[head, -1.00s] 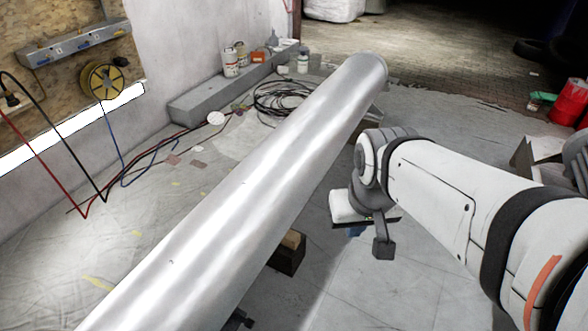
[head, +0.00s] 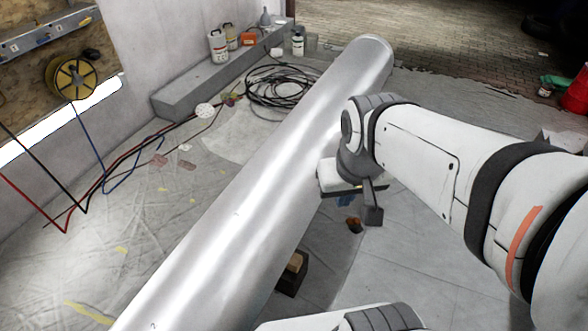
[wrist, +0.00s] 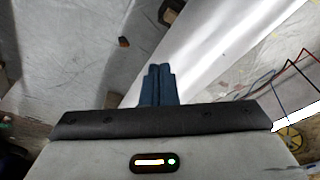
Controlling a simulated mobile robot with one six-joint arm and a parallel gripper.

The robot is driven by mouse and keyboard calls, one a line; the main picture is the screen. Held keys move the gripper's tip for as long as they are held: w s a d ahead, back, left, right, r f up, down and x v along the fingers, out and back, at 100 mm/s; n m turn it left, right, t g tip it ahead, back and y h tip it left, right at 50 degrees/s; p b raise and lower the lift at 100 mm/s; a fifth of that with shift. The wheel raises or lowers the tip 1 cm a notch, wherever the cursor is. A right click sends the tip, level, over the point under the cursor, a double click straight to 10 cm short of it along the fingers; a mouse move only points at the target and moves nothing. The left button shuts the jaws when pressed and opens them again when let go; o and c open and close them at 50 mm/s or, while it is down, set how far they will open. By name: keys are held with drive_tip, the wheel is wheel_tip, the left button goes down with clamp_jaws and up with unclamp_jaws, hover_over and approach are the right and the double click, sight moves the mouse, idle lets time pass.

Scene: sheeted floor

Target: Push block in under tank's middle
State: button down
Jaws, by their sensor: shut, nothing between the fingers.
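The tank (head: 235,215) is a long silver cylinder lying diagonally across the head view; it also shows in the wrist view (wrist: 205,60). A dark block (head: 287,280) with a pale wooden piece on top stands at the tank's right-hand lower edge, partly hidden by it. It shows at the top of the wrist view (wrist: 169,14). My gripper (head: 345,201) is right of the tank, farther along it than the block and apart from the block. Its blue fingers are together and empty in the wrist view (wrist: 158,72).
Black cable coils (head: 280,88), a grey ledge (head: 215,83) and bottles (head: 218,46) are beyond the tank. A red container (head: 575,95) is far right. Floor right of the block is mostly clear.

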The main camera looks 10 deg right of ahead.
sight(300, 267)
drive_tip(key=w+d+f+m+g+y+b, duration=0.15)
drive_tip(key=w+f+m+y+b, duration=0.35)
drive_tip(key=f, duration=0.9)
drive_tip(key=w+d+f+m+g+y+b, duration=0.1)
drive_tip(key=w+f+m+g+y+b, duration=0.15)
drive_tip(key=w+f+b, duration=0.7)
drive_tip(key=w+d+f+m+g+y+b, duration=0.15)
drive_tip(key=f+m+y+b, duration=0.25)
drive_tip(key=f, duration=1.4)
drive_tip(key=s+d+f+m+t+y+b, duration=0.1)
drive_tip(key=d+f+m+t+b, duration=0.4)
drive_tip(key=f, duration=1.5)
drive_tip(key=s+d+f+m+t+y+b, duration=0.15)
drive_tip(key=f+m+t+b, duration=0.7)
drive_tip(key=f, duration=1.15)
drive_tip(key=x, duration=0.4)
drive_tip(key=b+x, duration=0.1)
drive_tip(key=x, duration=0.3)
drive_tip(key=b+x, duration=0.1)
drive_tip(key=x, duration=0.3)
drive_tip(key=shift+s+a+r, duration=0.2)
drive_tip(key=shift+r, duration=0.15)
drive_tip(key=shift+w+a+r, duration=0.15)
drive_tip(key=shift+w+a, duration=0.3)
drive_tip(key=shift+a, duration=0.1)
drive_tip(key=shift+b+x, duration=0.7)
drive_tip(key=shift+x, duration=2.45)
